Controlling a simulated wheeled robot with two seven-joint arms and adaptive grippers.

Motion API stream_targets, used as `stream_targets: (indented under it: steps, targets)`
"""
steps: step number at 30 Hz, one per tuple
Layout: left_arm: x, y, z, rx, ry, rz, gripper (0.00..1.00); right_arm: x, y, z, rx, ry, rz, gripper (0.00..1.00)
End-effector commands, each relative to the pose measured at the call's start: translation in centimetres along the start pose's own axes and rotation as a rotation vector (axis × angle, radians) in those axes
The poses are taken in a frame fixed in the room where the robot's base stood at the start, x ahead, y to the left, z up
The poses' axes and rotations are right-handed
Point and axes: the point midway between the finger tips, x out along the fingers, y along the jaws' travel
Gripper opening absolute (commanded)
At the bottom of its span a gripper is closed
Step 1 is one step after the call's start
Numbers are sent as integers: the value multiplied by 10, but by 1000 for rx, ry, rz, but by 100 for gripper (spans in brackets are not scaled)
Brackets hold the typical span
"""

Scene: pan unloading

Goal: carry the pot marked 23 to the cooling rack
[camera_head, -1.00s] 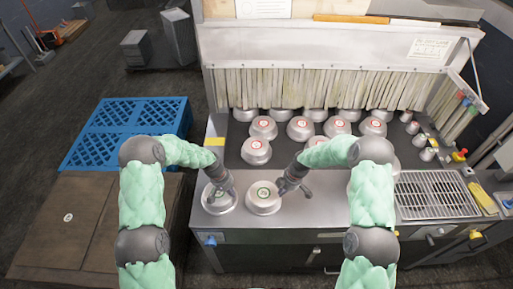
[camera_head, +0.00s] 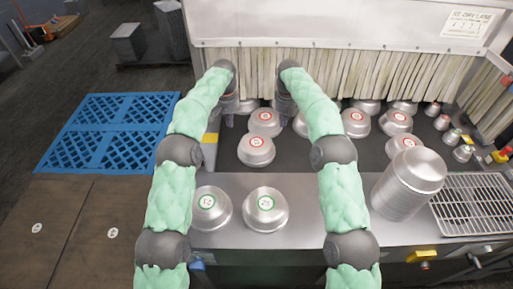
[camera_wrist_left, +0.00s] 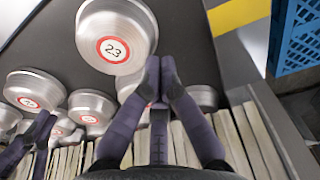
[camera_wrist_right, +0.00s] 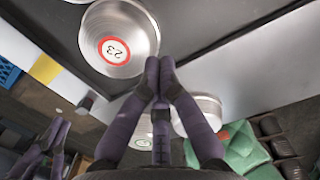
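The pot marked 23, silver with a red-ringed label, sits upside down on the dark belt. It shows in the left wrist view (camera_wrist_left: 118,25) and the right wrist view (camera_wrist_right: 112,72). In the head view it appears to be the nearest red-ringed pot (camera_head: 256,161), though its number is too small to read. My left gripper (camera_head: 228,120) and right gripper (camera_head: 284,112) reach beyond it toward the curtain. Both have their fingertips together and hold nothing; neither appears to touch the pot. A wire cooling rack (camera_head: 480,205) lies at the right.
Two green-ringed pots (camera_head: 210,220), (camera_head: 265,222) stand on the steel front ledge. A tall stacked metal vessel (camera_head: 398,196) stands beside the rack. Several red-ringed pots crowd the belt before the strip curtain (camera_head: 400,72). A blue pallet (camera_head: 95,125) lies left.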

Motion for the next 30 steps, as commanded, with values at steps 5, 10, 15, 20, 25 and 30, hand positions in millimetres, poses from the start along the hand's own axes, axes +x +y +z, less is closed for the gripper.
stream_targets:
  steps: [5,10,15,20,25,30]
  targets:
    - [-5,0,-1,-6,3,-7,0,-4,0,1,-44,-3,-7,0]
    - [-6,0,-1,-6,3,-7,0,-5,0,1,-44,-3,-6,0]
    - [-2,0,-1,-5,2,-7,0,-2,0,0,-43,-2,-7,0]
    - [13,0,0,-5,0,-7,0,14,0,0,-43,0,-7,0]
    - [41,0,0,-4,-1,-8,0,42,0,0,-43,1,-7,0]
    - [70,-1,0,-4,0,-8,0,70,-1,1,-42,0,-7,0]
